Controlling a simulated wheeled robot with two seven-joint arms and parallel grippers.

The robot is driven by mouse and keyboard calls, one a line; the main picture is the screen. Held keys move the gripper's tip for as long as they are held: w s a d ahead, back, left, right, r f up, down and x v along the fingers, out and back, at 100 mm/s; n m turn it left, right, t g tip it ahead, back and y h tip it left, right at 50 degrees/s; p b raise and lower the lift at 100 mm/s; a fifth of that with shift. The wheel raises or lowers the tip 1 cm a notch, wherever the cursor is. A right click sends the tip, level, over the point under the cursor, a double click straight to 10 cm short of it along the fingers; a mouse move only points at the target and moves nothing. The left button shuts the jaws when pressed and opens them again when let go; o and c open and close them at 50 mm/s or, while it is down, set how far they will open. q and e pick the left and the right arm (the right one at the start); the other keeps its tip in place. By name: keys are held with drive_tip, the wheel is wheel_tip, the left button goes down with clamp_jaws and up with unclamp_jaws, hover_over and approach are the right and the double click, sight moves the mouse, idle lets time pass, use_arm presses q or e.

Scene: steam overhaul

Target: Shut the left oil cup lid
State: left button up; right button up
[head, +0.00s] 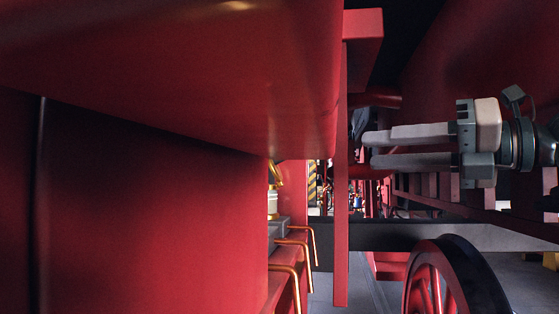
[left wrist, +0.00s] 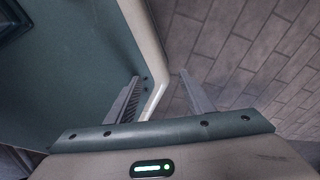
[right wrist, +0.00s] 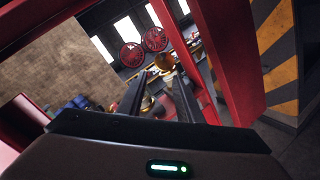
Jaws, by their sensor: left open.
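No oil cup lid can be made out with certainty. In the head view a small brass piece (head: 275,175) tilts above a pale cylinder (head: 273,203), partly hidden by the red panel; I cannot tell whether they are an oil cup and its lid. My right gripper (head: 368,149) is open and empty, pointing left beside a red upright post (head: 341,220). It also shows in the right wrist view (right wrist: 158,78), fingers apart. My left gripper (left wrist: 159,77) is open and empty in the left wrist view, near a teal and cream body, above paved floor. It is not in the head view.
A large red panel (head: 150,210) fills the left of the head view. A red spoked wheel (head: 450,280) stands at the lower right. A yellow-and-black striped surface (right wrist: 278,60) is at the right in the right wrist view.

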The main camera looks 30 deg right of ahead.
drive_tip(key=p, duration=0.2)
approach(285, 158)
use_arm(q)
wheel_tip(285, 158, up, 6)
drive_tip(key=s+p, duration=0.1)
drive_tip(key=p, duration=0.4)
drive_tip(key=shift+s+d+r+g, duration=0.2)
drive_tip(key=shift+s+r+g, duration=0.05)
drive_tip(key=shift+s+g, duration=0.1)
use_arm(e)
drive_tip(key=shift+x, duration=4.15)
drive_tip(key=shift+w+d, duration=0.1)
drive_tip(key=shift+d, duration=0.05)
clamp_jaws()
